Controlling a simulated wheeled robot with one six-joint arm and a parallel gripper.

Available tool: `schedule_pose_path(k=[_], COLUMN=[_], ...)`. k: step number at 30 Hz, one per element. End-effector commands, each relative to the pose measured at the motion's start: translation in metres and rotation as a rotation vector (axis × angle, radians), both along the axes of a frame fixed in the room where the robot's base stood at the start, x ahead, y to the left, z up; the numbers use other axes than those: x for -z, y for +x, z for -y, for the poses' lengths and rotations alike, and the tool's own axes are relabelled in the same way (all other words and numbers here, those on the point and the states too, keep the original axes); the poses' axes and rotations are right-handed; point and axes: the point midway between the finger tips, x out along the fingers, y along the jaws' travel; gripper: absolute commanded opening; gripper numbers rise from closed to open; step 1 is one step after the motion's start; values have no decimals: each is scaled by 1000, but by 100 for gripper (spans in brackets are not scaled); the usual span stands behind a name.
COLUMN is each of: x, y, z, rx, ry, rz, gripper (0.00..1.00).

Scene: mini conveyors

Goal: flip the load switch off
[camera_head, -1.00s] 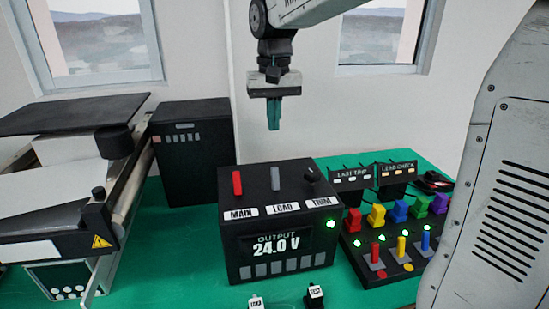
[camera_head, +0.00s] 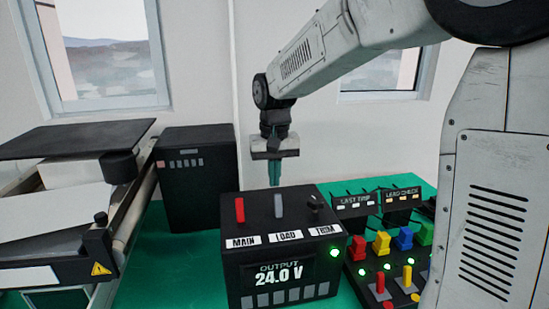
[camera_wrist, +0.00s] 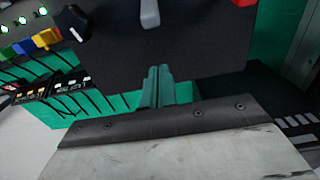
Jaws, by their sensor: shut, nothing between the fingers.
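The black power supply box (camera_head: 232,262) stands on the green table, its display reading 24.0 V with a green light lit. On its top are the red MAIN lever (camera_head: 240,210), the grey LOAD switch (camera_head: 278,205) and the black TRIM knob (camera_head: 314,202). All three stick up. My gripper (camera_head: 274,184) is shut and empty, pointing down just behind the LOAD switch, at the box's back edge. In the wrist view my shut fingers (camera_wrist: 157,72) line up with the grey LOAD switch (camera_wrist: 149,14), with a gap between them.
A black cabinet (camera_head: 196,180) and a conveyor (camera_head: 125,215) stand to the left. To the right are the LAST TRIP (camera_head: 355,203) and LOAD CHECK (camera_head: 401,195) displays, and a panel (camera_head: 365,290) of coloured switches with loose wires behind.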

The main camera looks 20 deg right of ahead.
Motion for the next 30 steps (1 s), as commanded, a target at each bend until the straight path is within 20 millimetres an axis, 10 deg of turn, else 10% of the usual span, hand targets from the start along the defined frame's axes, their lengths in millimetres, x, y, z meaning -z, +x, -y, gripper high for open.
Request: schedule_pose_path(k=[3, 30], x=[21, 4], y=[-2, -39], z=[0, -8], rx=[0, -1], ry=[0, -5], rz=[-1, 31], gripper=[0, 0])
